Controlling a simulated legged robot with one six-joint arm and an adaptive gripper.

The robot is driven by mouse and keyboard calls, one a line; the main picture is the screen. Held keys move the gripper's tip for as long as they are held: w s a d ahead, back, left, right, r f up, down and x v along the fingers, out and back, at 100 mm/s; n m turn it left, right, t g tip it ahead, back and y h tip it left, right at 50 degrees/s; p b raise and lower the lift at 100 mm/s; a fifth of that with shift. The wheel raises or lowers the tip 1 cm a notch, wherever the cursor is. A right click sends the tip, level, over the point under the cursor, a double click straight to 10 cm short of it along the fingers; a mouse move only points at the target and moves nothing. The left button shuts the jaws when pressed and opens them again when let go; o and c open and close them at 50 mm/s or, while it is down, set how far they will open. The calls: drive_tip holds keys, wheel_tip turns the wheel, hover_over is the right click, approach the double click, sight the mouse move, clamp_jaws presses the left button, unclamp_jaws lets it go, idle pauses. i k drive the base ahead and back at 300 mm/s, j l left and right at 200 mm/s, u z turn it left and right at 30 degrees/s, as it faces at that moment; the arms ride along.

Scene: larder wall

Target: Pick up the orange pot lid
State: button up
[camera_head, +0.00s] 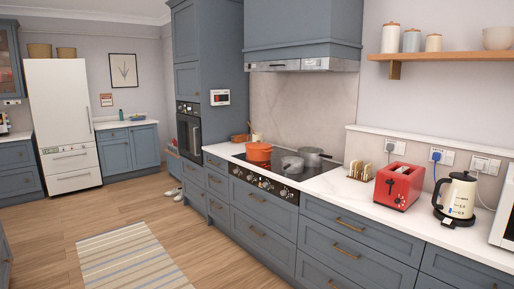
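An orange pot (259,155) stands on the black cooktop, at its back left. Its orange lid (259,146) appears to sit on top of the pot; the picture is too small to show the knob clearly. My gripper is not in view.
Grey pots (311,157) stand on the cooktop (281,169) to the right of the orange pot. A toast rack (359,171), a red toaster (398,186) and a kettle (458,196) stand farther right on the counter. The wooden floor (214,256) is open, with a striped rug (130,258).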

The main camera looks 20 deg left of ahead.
sight(258, 146)
drive_tip(key=i+j+u, duration=0.3)
drive_tip(key=i+j, duration=0.15)
drive_tip(key=i+j+u, duration=0.35)
drive_tip(key=i, duration=0.2)
drive_tip(key=i+j+u, duration=0.1)
drive_tip(key=i+u, duration=0.2)
drive_tip(key=i, duration=0.25)
drive_tip(key=i+u, duration=0.3)
drive_tip(key=i, duration=0.25)
drive_tip(key=i+l+u, duration=0.15)
drive_tip(key=i+u, duration=0.25)
drive_tip(key=i, duration=1.05)
drive_tip(key=i+z, duration=0.5)
drive_tip(key=i, duration=0.15)
drive_tip(key=i+j+z, duration=0.25)
drive_tip(key=i+z, duration=0.2)
drive_tip(key=i, duration=0.15)
drive_tip(key=i+l+z, duration=0.15)
drive_tip(key=i+z, duration=0.85)
drive_tip(key=i, duration=0.15)
drive_tip(key=l+z, duration=0.05)
